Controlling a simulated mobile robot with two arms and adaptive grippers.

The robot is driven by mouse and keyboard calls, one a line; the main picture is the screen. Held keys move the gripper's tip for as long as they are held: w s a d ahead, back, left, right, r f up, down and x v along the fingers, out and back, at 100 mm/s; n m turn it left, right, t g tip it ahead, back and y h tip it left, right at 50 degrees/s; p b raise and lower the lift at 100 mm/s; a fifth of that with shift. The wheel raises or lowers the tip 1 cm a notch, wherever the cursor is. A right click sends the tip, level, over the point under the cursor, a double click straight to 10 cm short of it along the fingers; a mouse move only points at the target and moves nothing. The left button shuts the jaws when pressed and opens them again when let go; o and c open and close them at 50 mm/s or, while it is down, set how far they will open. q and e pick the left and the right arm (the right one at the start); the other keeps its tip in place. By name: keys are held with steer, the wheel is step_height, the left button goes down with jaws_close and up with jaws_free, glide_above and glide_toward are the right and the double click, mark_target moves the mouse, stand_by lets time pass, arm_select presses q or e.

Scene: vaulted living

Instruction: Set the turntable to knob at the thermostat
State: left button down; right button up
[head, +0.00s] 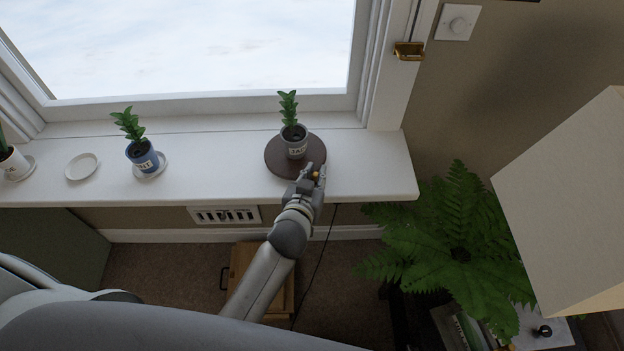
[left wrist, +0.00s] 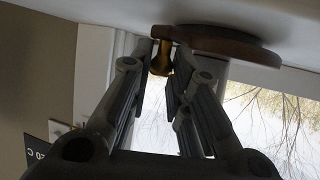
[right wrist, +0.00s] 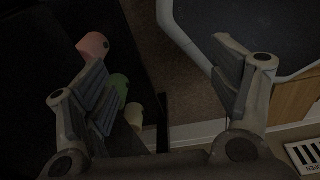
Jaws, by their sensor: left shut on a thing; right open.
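The round dark brown turntable (head: 270,158) lies on the white window sill and bears a grey pot (head: 294,142) with a green plant. Its brass knob (head: 316,175) is at the front right of the disc. The knob also shows in the left wrist view (left wrist: 162,62), under the disc's edge (left wrist: 235,47). My left gripper (head: 315,170) is shut on the knob, its fingers on either side of it. The white thermostat (head: 458,22) with a round dial is on the wall right of the window. My right gripper (right wrist: 165,75) is open and empty, away from the turntable.
A blue pot (head: 142,156) on a saucer and an empty saucer (head: 82,167) stand left on the sill. A brass window latch (head: 408,51) is on the frame. A fern (head: 455,230) and a lampshade (head: 570,200) stand at the right.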

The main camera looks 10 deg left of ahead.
arm_select(q)
steer(key=shift+w+d+r, duration=0.1)
steer(key=shift+w+r, duration=0.05)
stand_by(0.4)
steer(key=c, duration=1.4)
jaws_free()
steer(key=shift+c, duration=0.2)
steer(key=v, duration=1.2)
steer(key=shift+d, duration=0.1)
